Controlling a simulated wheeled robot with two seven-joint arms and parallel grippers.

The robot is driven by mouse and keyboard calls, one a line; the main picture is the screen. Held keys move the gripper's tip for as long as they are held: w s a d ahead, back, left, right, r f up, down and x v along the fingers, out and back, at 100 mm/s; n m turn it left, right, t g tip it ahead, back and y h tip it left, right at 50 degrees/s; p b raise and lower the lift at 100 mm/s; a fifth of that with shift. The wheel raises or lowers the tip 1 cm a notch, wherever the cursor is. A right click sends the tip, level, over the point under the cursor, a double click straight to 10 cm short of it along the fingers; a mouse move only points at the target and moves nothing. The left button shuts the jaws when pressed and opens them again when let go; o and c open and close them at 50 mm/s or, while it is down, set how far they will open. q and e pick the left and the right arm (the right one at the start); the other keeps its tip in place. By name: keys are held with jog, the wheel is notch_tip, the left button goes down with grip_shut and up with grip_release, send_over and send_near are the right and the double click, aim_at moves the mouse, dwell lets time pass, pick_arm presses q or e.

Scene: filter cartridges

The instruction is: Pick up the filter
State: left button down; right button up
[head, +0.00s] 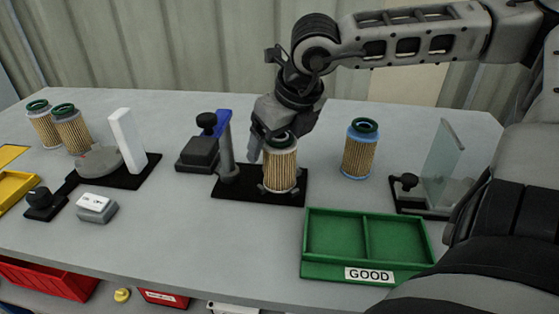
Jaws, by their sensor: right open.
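A pleated tan filter with a dark green top ring (280,170) stands upright on a black fixture plate (232,188) near the middle of the table. My right gripper (272,140) reaches down at the filter's top from behind and above, with its fingers open. One finger shows at the filter's left side; the other is mostly hidden, and I cannot tell whether they touch it. Another filter, with blue rims and a green top (360,150), stands upright to the right. Two more filters, (43,125) and (71,130), stand at the far left. My left gripper is out of view.
A green two-compartment tray labelled GOOD (368,270) sits empty at the front right. A stand with a clear panel (442,158) is at the right. A blue-and-grey post (225,140) rises left of the middle filter. A white upright block (126,140) stands farther left.

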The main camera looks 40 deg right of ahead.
jog(key=c, duration=1.1)
jog(key=shift+r, duration=0.1)
jog(key=shift+c, duration=0.2)
